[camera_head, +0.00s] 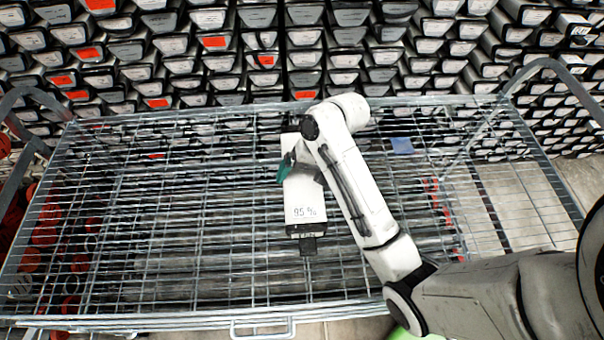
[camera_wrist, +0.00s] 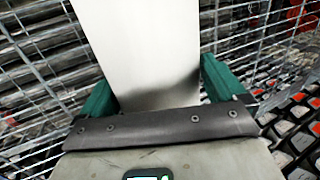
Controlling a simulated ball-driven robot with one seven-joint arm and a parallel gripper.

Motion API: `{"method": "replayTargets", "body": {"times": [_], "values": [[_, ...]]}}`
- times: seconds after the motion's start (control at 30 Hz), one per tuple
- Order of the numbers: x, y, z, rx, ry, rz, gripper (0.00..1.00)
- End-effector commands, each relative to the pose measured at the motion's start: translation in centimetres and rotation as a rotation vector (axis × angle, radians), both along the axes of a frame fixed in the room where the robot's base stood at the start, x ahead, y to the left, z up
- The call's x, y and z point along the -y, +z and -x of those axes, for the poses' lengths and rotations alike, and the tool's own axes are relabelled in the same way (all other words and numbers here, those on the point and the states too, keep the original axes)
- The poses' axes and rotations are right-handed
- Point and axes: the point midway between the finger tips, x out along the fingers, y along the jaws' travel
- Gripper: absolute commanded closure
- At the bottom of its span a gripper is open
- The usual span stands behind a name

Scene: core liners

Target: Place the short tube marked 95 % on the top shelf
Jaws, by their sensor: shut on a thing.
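The short tube marked 95 % (camera_head: 304,200) is white with dark ends, and its printed label faces the head camera. My gripper (camera_head: 290,168) is shut on it near its far end, and a green finger shows at its left side. In the wrist view the white tube (camera_wrist: 145,50) lies between the two green fingers of my gripper (camera_wrist: 158,88). The top shelf (camera_head: 180,215) of the wire rack spreads beneath the tube. I cannot tell whether the tube touches the wires or hangs just above them.
Racks of stacked core liners (camera_head: 260,60) with white and orange labels fill the back. A blue patch (camera_head: 401,146) shows at the shelf's back right. Red-ended objects (camera_head: 45,235) show through the mesh at the left. The shelf's left half looks clear. Raised metal handles (camera_head: 548,65) bound its sides.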

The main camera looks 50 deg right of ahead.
Motion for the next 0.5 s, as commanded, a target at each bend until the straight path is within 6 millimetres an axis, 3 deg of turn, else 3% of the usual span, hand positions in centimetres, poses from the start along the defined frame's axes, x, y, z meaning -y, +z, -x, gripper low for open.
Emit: {"method": "replayTargets", "body": {"times": [0.5], "values": [[0.03,-0.83,-0.07,0.003,0.001,0.002,0.86]]}}
